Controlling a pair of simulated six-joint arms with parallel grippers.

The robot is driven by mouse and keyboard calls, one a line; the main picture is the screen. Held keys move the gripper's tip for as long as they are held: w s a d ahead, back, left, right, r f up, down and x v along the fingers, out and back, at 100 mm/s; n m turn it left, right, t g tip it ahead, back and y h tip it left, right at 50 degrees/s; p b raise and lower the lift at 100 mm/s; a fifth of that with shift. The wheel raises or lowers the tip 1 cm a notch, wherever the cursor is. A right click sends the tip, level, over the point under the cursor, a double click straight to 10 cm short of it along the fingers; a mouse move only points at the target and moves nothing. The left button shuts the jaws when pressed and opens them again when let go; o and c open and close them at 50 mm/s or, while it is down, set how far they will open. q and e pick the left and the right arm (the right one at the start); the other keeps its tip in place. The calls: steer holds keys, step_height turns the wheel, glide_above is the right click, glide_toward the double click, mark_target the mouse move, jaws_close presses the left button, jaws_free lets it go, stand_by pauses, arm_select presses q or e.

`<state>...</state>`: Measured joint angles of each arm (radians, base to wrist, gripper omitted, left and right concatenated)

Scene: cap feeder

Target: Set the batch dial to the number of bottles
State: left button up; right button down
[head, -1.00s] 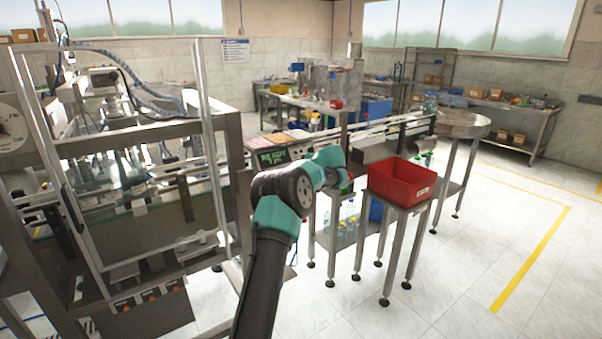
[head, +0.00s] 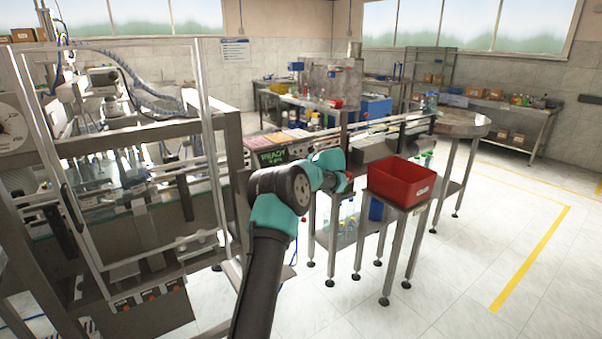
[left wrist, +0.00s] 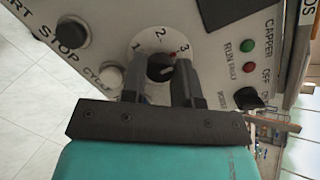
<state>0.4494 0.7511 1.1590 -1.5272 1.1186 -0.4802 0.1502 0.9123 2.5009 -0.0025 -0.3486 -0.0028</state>
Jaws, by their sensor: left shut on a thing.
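The batch dial (left wrist: 158,72) shows in the left wrist view as a dark round knob on a white plate marked 1, 2 and 3. A small red mark on its edge lies toward the gap between 2 and 3. My left gripper (left wrist: 160,66) has its fingers on both sides of the knob and is shut on it. In the head view my own arm hides the dial. Clear bottles (head: 347,217) stand on the shelf under the conveyor, and another bottle (head: 430,103) is at its far end; I cannot tell the full number. My right gripper is in neither view.
The panel also has a STOP button (left wrist: 73,32), a white cycle button (left wrist: 110,75) and a capper switch (left wrist: 248,98). A green-lettered display (head: 282,156) reads READY. A red bin (head: 402,182) on a stand is right of my arm. The floor farther right is clear.

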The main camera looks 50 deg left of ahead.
arm_select(q)
steer(key=o, duration=0.9)
steer(key=v, duration=1.7)
steer(key=shift+d+r, duration=0.15)
